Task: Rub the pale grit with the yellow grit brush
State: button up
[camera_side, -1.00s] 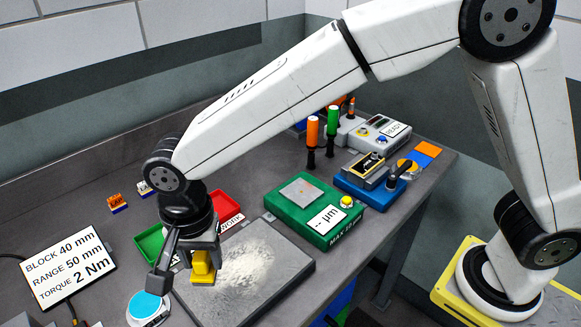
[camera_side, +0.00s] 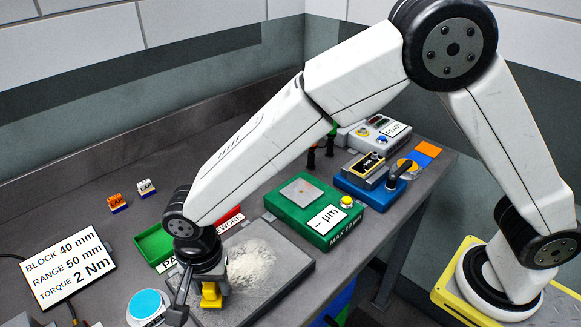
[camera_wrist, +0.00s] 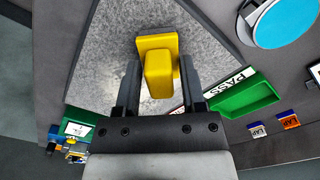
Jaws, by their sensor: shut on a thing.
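The yellow grit brush (camera_side: 211,294) is held upright in my gripper (camera_side: 210,283), over the left front part of the grey plate (camera_side: 284,283). In the wrist view the brush (camera_wrist: 157,70) sits between the two dark fingers of my gripper (camera_wrist: 157,88). The pale grit (camera_side: 252,266) is a patch on the plate, just right of the brush and partly behind my wrist in the side view. I cannot tell whether the brush touches the plate. In the wrist view the brush and gripper hide part of the plate.
A green tray (camera_side: 154,246) and a partly hidden red tray (camera_side: 229,220) stand behind the plate. A green gauge box (camera_side: 318,207) stands right of it. A blue-topped round button (camera_side: 145,304) is at the left. Two small LAP blocks (camera_side: 147,188) lie farther back.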

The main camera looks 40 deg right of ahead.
jog(key=shift+d, duration=0.6)
grip_shut()
jog(key=shift+d, duration=6.4)
jog(key=shift+w+d+f, duration=0.1)
jog(key=shift+w, duration=0.1)
jog(key=shift+w+a, duration=0.4)
jog(key=shift+a, duration=6.5)
jog(key=shift+w+a, duration=0.1)
jog(key=shift+a, duration=0.15)
jog(key=shift+w, duration=0.4)
jog(key=shift+w+d, duration=0.15)
jog(key=shift+d, duration=7)
notch_tip(320, 180, up, 8)
